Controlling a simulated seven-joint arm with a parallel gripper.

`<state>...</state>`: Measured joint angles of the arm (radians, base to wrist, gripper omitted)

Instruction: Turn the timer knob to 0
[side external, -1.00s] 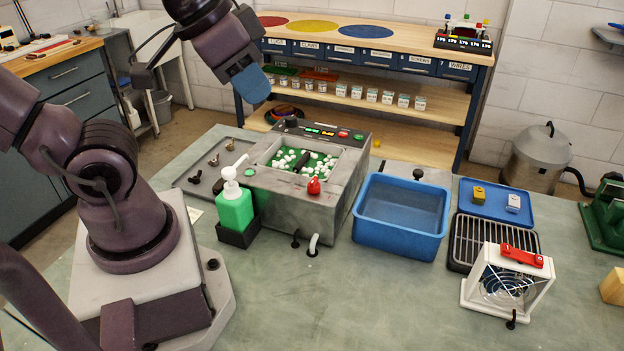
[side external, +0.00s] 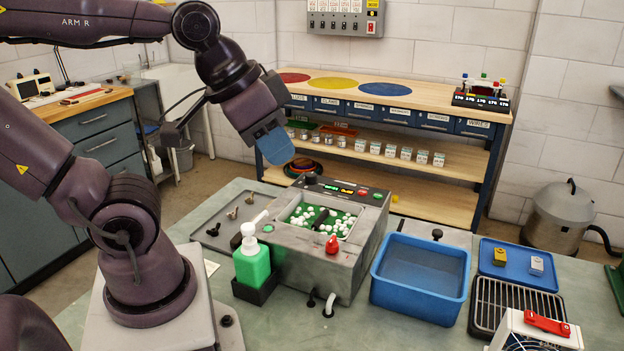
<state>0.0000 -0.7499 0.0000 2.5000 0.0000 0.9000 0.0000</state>
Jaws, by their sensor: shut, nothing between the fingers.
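The drum machine (side external: 350,258) is a grey box on the bench, with green felt and white pieces in its open top. Its dark rear panel (side external: 338,187) carries small lit displays and a red button. A small dark knob (side external: 310,179) is at the panel's left end; it seems to be the timer knob, but its pointer and scale are too small to read. My gripper (side external: 282,156) has blue fingers, is shut and empty, and hangs in the air pointing down, above and left of the knob in the picture, apart from it.
A green pump bottle (side external: 251,266) stands at the machine's front left, its white spout near the machine. A red knob (side external: 332,245) sits on the front edge. A blue tub (side external: 420,270) stands to the right. A grey tray (side external: 232,222) with small parts lies left.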

